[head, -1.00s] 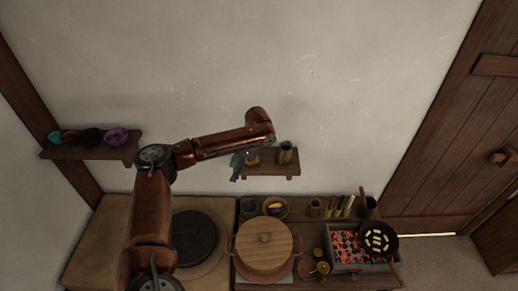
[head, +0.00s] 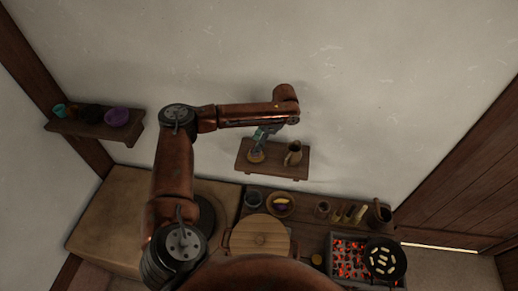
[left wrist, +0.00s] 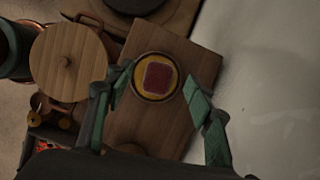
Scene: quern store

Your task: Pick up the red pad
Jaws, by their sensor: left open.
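The red pad (left wrist: 158,78) lies in a small round dish (left wrist: 141,93) with a yellowish inside. The dish stands on a small wooden wall shelf (left wrist: 196,60); the head view shows this shelf (head: 275,170) and the dish (head: 256,157) too. My left gripper (left wrist: 156,75) is open, with one teal finger on each side of the dish in the left wrist view. In the head view the left gripper (head: 259,147) is just above the dish. The pad cannot be made out in the head view. My right gripper is not in view.
A dark jug (head: 294,153) stands close on the shelf's right side. The white wall is right behind. Below are a lidded pot (head: 260,236), cups, a bowl (head: 279,204), glowing coals (head: 350,258) and a pan (head: 384,260). Another shelf (head: 95,128) with bowls is at left.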

